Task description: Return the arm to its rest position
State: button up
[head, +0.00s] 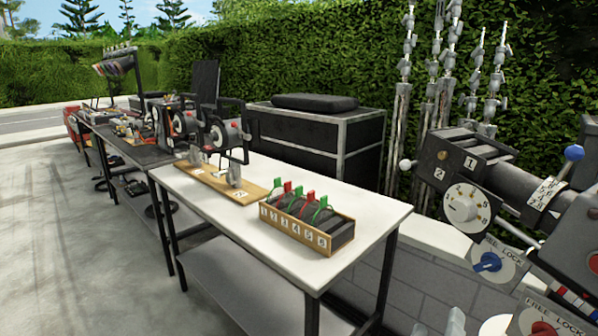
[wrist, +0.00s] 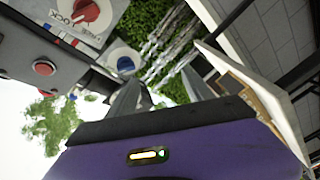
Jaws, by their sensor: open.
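My gripper (wrist: 161,88) shows in the wrist view as two grey fingers standing apart beyond a purple and black body with a small lit yellow strip. Nothing is seen between the fingers; green hedge and grey stands lie far behind the gap. The fingers point toward the background, with the white table (wrist: 248,74) off to their right and a control head with dials (wrist: 85,15) off to their left.
A white-topped table (head: 192,206) holds a wooden box (head: 300,236) of dark items with red and green handles. A black cabinet (head: 310,138) stands behind. A large control head (head: 465,205) fills the right side. Open concrete (head: 60,235) lies at left.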

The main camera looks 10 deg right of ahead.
jog(key=s+a+f+n+t+y+p, duration=0.1)
jog(key=s+a+f+n+t+y, duration=0.1)
jog(key=s+a+f+y, duration=0.3)
jog(key=s+a+f+n+t+y, duration=0.1)
jog(key=s+a+f+t+y, duration=0.15)
jog(key=a+y, duration=0.35)
jog(key=s+d+m+g+p, duration=0.1)
jog(key=s+d+m, duration=0.1)
jog(key=s, duration=0.9)
jog(key=s+d+m+g+y+p, duration=0.1)
jog(key=s+d+m+g, duration=0.1)
jog(key=s, duration=1)
jog(key=shift+f+m, duration=0.2)
jog(key=shift+m, duration=0.5)
